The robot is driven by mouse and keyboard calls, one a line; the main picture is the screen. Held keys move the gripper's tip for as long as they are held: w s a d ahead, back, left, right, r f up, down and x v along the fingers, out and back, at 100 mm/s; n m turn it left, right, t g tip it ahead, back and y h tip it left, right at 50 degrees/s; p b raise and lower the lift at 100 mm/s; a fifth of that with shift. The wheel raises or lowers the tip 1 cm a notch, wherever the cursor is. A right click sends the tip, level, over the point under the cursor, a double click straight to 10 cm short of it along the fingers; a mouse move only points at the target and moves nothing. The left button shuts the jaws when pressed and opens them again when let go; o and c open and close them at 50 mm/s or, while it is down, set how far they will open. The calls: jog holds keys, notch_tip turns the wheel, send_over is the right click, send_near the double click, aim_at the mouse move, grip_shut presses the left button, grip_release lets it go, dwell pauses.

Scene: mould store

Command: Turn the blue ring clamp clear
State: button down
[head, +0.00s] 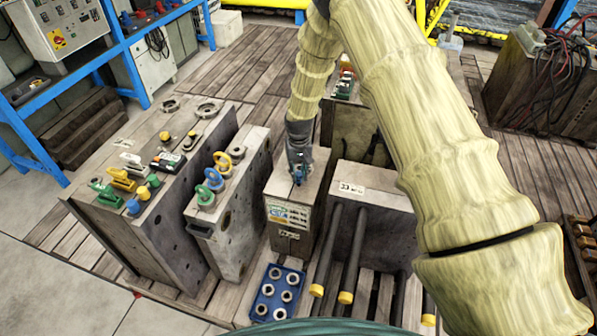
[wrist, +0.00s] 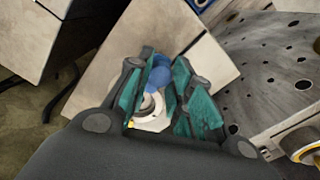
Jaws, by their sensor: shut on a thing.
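The blue ring clamp (wrist: 157,77) shows in the wrist view as a rounded blue part between the fingers, above a pale round base (wrist: 150,110). My gripper (wrist: 165,88) has teal finger pads and is shut on the blue clamp. In the head view my gripper (head: 299,170) points down onto the top of a grey mould block (head: 284,188) with a label plate on its front. A bit of blue shows at the fingertips there. The fingers hide most of the clamp, so its turn angle cannot be told.
A mould block to the left (head: 233,228) carries blue, green and yellow rings on top. Another block (head: 372,196) stands close on the right, with dark yellow-tipped rods in front. A blue tray (head: 278,291) of round parts lies in front. A larger block (head: 150,205) stands far left.

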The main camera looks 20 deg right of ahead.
aim_at(299, 174)
jog(key=n, duration=0.3)
jog(key=shift+n, duration=0.4)
jog(key=n, duration=0.4)
jog(key=shift+n+p, duration=0.3)
jog(key=shift+p, duration=0.1)
jog(key=n, duration=0.4)
jog(key=shift+n, duration=0.3)
jog(key=shift+n+p, duration=0.3)
jog(key=shift+n, duration=1.5)
jog(key=c, duration=1.2)
grip_release()
jog(key=shift+c, duration=0.2)
notch_tip(299, 174, up, 12)
